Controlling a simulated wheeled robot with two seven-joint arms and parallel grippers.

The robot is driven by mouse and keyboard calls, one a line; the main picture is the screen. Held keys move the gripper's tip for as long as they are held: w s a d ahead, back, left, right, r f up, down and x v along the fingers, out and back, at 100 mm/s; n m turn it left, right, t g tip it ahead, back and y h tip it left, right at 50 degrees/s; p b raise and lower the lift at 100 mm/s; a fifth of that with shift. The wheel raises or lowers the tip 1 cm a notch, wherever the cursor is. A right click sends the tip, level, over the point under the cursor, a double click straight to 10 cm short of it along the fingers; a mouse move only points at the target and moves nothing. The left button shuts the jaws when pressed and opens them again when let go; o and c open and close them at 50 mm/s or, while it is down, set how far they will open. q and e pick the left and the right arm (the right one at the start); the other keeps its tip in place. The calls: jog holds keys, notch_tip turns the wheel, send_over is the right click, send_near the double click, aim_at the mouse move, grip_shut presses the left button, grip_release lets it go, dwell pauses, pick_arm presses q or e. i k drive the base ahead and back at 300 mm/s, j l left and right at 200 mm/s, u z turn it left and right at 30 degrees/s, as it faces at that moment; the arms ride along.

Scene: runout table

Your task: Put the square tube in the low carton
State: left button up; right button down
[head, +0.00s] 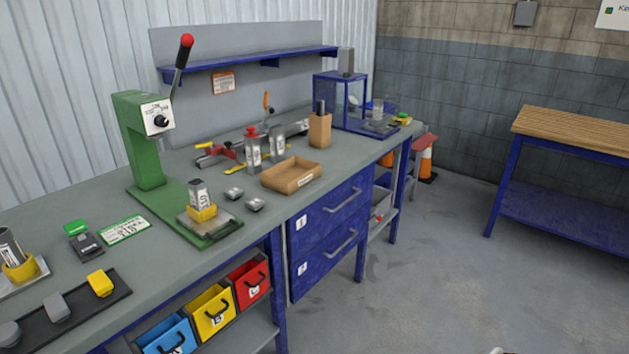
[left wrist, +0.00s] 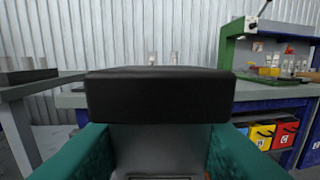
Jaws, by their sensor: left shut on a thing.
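In the left wrist view my left gripper (left wrist: 160,155) is shut on a grey, flat-sided piece with a wide black cap (left wrist: 158,95). I take this to be the square tube. Its grey body (left wrist: 160,138) lies between the two teal fingers, and its lower end is out of the picture. In the head view the low carton (head: 292,175) is a shallow, open brown box on the bench, and it looks empty. The held piece and my left gripper do not show in the head view. My right gripper is in neither view.
A green lever press (head: 145,140) stands on the bench (head: 200,270) left of the carton. Silver canisters (head: 254,150) stand behind the carton, and a tall brown carton (head: 320,130) stands behind right. Two small grey pieces (head: 245,198) lie at its left. A blue frame (head: 341,100) stands farther back.

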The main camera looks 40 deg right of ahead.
aim_at(292, 179)
jog(key=i+l+z, duration=0.2)
jog(key=l, duration=0.2)
jog(key=l+z, duration=0.25)
jog(key=l, duration=0.15)
jog(key=i+l+z, duration=0.2)
jog(key=l, duration=0.15)
jog(key=i+l+z, duration=0.2)
jog(key=l, duration=0.1)
